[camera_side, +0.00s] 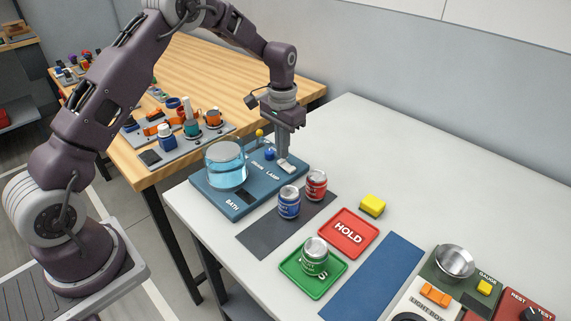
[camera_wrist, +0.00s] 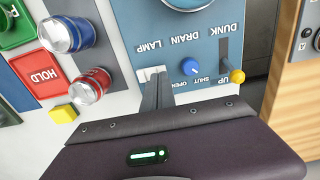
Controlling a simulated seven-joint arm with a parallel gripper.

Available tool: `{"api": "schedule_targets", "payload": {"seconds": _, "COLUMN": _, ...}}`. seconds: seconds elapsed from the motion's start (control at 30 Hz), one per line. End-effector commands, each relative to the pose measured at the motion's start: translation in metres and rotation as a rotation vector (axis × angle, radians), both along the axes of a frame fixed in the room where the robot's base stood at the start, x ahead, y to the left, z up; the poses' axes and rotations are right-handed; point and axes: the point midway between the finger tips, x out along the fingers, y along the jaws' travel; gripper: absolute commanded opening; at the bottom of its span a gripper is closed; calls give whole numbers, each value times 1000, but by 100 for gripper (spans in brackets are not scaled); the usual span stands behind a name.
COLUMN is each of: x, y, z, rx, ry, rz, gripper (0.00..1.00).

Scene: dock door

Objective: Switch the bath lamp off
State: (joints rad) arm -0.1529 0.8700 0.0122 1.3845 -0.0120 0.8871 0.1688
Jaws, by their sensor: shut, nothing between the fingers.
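The blue bath panel (camera_side: 222,205) carries a glass vessel of light blue liquid (camera_side: 226,170). The lamp switch, a small white rocker (camera_side: 288,167), sits at the panel's right end by the word LAMP; in the wrist view the white rocker (camera_wrist: 148,73) shows beside my fingertips. My gripper (camera_side: 282,157) is shut and empty, pointing down at the switch. In the wrist view its fingertips (camera_wrist: 157,75) overlap part of the rocker; I cannot tell whether they touch it. Which way the rocker is tipped is not clear.
The blue drain knob (camera_wrist: 189,66) and yellow-tipped dunk lever (camera_wrist: 237,76) stand close beside my fingers. A blue can (camera_side: 289,203) and red can (camera_side: 316,185) stand near the panel.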

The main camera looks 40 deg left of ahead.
Motion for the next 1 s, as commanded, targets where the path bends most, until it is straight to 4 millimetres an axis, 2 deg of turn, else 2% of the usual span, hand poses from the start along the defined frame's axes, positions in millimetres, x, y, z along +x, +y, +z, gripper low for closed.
{"api": "schedule_targets", "payload": {"seconds": 1.0, "x": 0, "y": 0, "z": -14, "rx": 0, "ry": 0, "rz": 0, "gripper": 0}}
